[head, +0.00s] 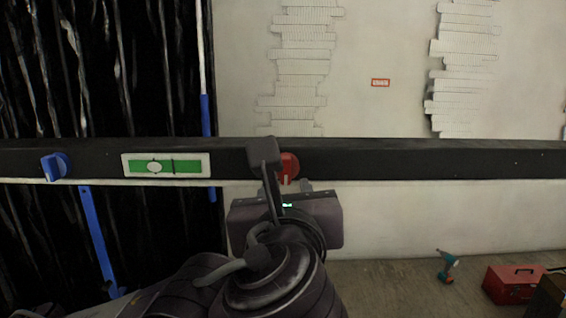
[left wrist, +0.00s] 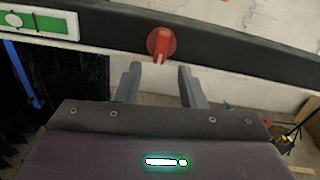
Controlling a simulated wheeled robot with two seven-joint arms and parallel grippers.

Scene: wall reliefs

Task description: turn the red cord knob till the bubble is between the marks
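The red knob (head: 290,163) sits on the front of a long black bar (head: 400,160), with its pale-tipped grip pointing down. In the left wrist view the red knob (left wrist: 161,43) is just beyond the fingertips and roughly between them. My left gripper (left wrist: 160,78) is open and empty, apart from the knob. In the head view the left gripper (head: 290,188) is just below the knob and its arm partly hides it. The green level (head: 188,167) shows a white bubble (head: 154,167) left of a dark mark; a second mark at the bubble is unclear. My right gripper is out of view.
A blue knob (head: 55,166) sits on the bar at the far left. A green drill (head: 447,266) and a red toolbox (head: 512,283) stand on the floor at the right. A small red sign (head: 380,83) is on the wall.

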